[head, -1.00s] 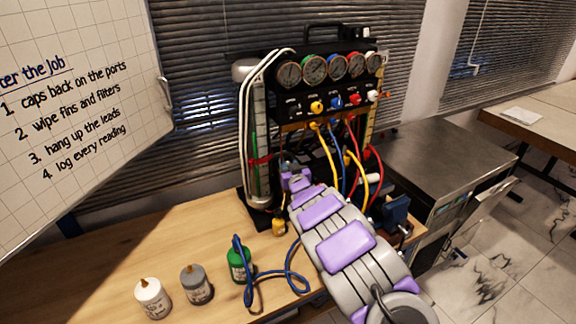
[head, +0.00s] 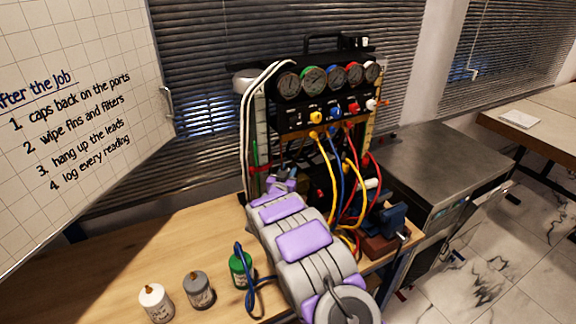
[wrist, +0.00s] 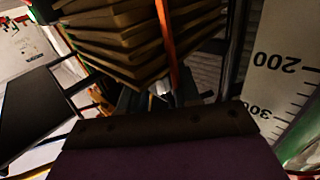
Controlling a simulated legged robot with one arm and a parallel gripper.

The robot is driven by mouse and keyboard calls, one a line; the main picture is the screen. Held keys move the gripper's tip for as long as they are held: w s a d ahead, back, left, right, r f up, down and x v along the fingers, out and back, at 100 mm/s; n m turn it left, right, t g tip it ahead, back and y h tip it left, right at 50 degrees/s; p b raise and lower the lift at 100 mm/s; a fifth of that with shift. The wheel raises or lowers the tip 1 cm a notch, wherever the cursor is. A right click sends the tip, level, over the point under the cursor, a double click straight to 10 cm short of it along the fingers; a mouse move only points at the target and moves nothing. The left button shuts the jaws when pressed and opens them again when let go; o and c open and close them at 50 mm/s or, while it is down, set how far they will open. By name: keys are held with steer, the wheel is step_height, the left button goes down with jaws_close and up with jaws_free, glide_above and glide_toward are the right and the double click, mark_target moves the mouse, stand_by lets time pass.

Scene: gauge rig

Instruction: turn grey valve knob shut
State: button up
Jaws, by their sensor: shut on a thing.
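My gripper (head: 284,176) is at the low left of the gauge rig (head: 320,150), beside the foot of the clear upright cylinder (head: 260,145). In the wrist view my dark gripper (wrist: 163,98) is shut on a small pale grey thing (wrist: 162,88), mostly hidden between the fingers. I cannot make out for sure that it is the grey valve knob. On the rig's panel I see yellow (head: 316,117), blue (head: 335,111), red (head: 353,109) and white (head: 371,104) knobs.
Yellow, blue and red hoses (head: 330,175) hang right of my arm. A white bottle (head: 156,301), a grey bottle (head: 199,290) and a green bottle (head: 240,269) with a blue lead stand front left. A scale plate (wrist: 284,75) and brown stacked slats (wrist: 135,35) crowd the wrist view.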

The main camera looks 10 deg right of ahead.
steer(key=shift+r+m+g+h+p, duration=0.15)
steer(key=shift+m+g+h+p, duration=0.15)
steer(key=shift+m+h+p, duration=0.35)
steer(key=o, duration=0.9)
steer(key=shift+a, duration=0.1)
steer(key=p+v, duration=0.2)
steer(key=v, duration=1.5)
steer(key=shift+a+p, duration=0.15)
steer(key=shift+p, duration=0.15)
steer(key=shift+s, duration=0.1)
